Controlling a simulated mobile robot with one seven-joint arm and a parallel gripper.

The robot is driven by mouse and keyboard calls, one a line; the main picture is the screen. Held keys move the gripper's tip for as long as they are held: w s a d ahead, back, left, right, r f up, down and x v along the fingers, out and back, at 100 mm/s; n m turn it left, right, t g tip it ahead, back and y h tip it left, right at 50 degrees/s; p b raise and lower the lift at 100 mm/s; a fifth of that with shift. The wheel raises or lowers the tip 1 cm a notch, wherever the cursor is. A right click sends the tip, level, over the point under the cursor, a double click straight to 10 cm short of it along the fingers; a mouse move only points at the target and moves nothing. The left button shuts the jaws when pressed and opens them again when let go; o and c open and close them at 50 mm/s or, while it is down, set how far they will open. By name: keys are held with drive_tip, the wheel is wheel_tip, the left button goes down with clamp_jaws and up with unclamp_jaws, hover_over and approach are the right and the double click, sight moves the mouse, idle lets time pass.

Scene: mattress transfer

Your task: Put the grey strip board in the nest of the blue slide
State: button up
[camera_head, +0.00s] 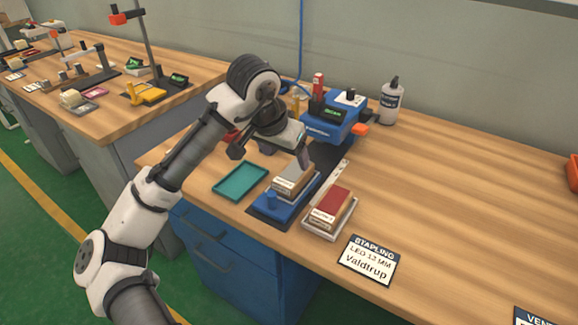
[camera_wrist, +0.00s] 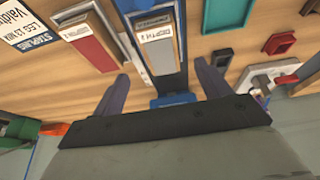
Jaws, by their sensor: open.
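The grey strip board (camera_head: 295,178), with a white end label, lies on the blue slide (camera_head: 268,212) at the bench's front edge. In the wrist view the grey strip board (camera_wrist: 158,52) is ahead of my gripper (camera_wrist: 161,69), roughly in line with the gap between the fingers. The fingers are apart and hold nothing. The slide also shows in the wrist view (camera_wrist: 155,14). The board covers most of the slide's top, so I cannot tell how fully it is seated in the nest.
A red board (camera_head: 333,200) lies in a pale tray (camera_head: 335,232) close to the right of the slide. An empty teal tray (camera_head: 240,181) is on the left. The blue stapling machine (camera_head: 330,125) and a bottle (camera_head: 392,104) stand behind. The bench's right side is mostly clear.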

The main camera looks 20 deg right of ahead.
drive_tip(key=shift+v, duration=1.55)
